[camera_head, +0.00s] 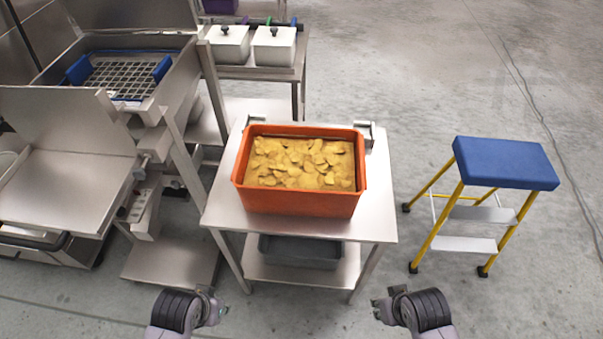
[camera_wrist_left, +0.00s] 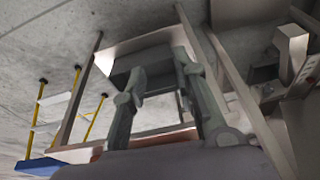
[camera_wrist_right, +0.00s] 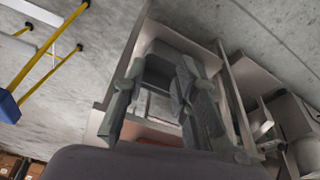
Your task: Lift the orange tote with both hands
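The orange tote (camera_head: 303,203) stands upright on a steel table (camera_head: 222,205) in the middle of the head view. It is filled with yellow chip-like pieces (camera_head: 303,163). My left gripper (camera_head: 214,300) is low and to the left, in front of the table and apart from the tote. My right gripper (camera_head: 384,304) is low and to the right, also clear of the tote. In the left wrist view the fingers (camera_wrist_left: 160,75) stand apart with nothing between them. In the right wrist view the fingers (camera_wrist_right: 158,78) are likewise spread and empty.
A grey bin (camera_head: 300,251) sits on the table's lower shelf. A yellow step stool with a blue top (camera_head: 506,163) stands to the right. Steel equipment (camera_head: 75,175) crowds the left. Two white lidded containers (camera_head: 228,45) are on a bench behind. Floor in front is clear.

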